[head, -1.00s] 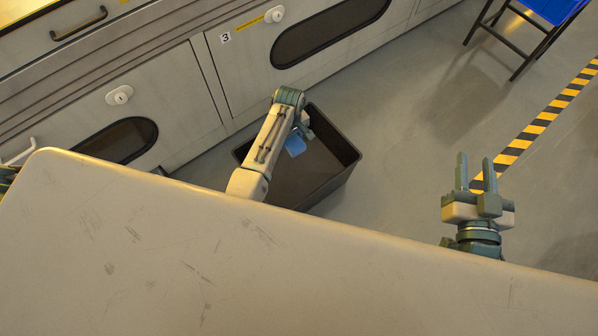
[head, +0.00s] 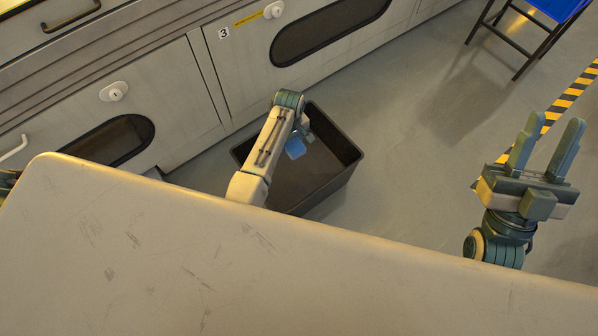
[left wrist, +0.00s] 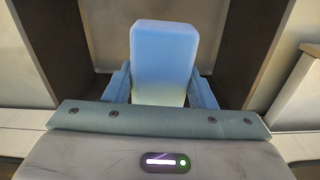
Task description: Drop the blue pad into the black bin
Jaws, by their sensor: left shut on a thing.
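The blue pad (head: 295,148) is over the black bin (head: 318,182) in the head view. My left gripper (head: 302,138) is shut on the pad, and the arm above hides part of the gripper. In the left wrist view the pad (left wrist: 164,60) stands out between the two fingers, with the dark walls of the bin (left wrist: 235,50) around it. The pad's height above the bin floor is hard to tell. My right gripper (head: 545,150) is open and empty at the right, above the floor and away from the bin.
Grey cabinets (head: 170,80) with handles and dark windows stand behind the bin. My body's large beige top fills the lower part of the head view. A blue-seated stool (head: 558,8) is at the upper right. Yellow-black tape (head: 565,100) marks the open floor.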

